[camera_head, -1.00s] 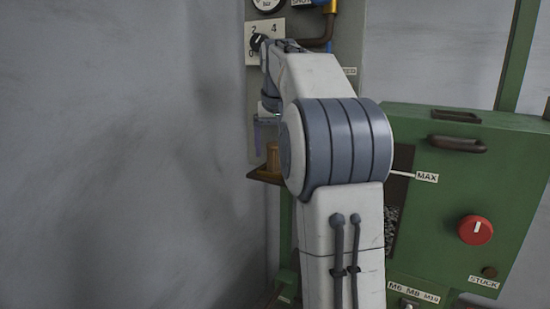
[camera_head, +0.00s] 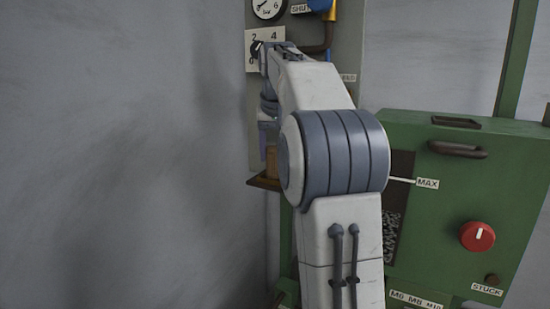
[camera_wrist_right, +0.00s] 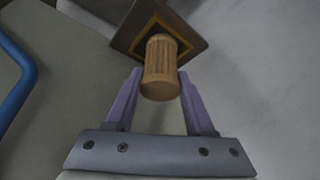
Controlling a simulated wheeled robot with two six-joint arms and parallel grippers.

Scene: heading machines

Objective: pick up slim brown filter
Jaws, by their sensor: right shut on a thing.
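The slim brown filter (camera_wrist_right: 160,68) is an upright ribbed cylinder, in the right wrist view between the two purple fingers of my right gripper (camera_wrist_right: 160,82). The gripper is shut on it. The filter's far end is at a dark square holder with an orange inner edge (camera_wrist_right: 187,43); I cannot tell whether they still touch. In the head view the filter (camera_head: 271,160) is partly hidden by my right arm, just above a small dark shelf (camera_head: 264,183), with a purple finger (camera_head: 262,140) beside it. My left gripper is not in view.
A grey panel with a gauge (camera_head: 268,6) and a numbered dial plate (camera_head: 251,65) is behind my arm. A green machine (camera_head: 450,215) with a red knob (camera_head: 477,236) stands to the right. A blue hose (camera_wrist_right: 17,85) curves at the left of the wrist view. Plain wall lies left.

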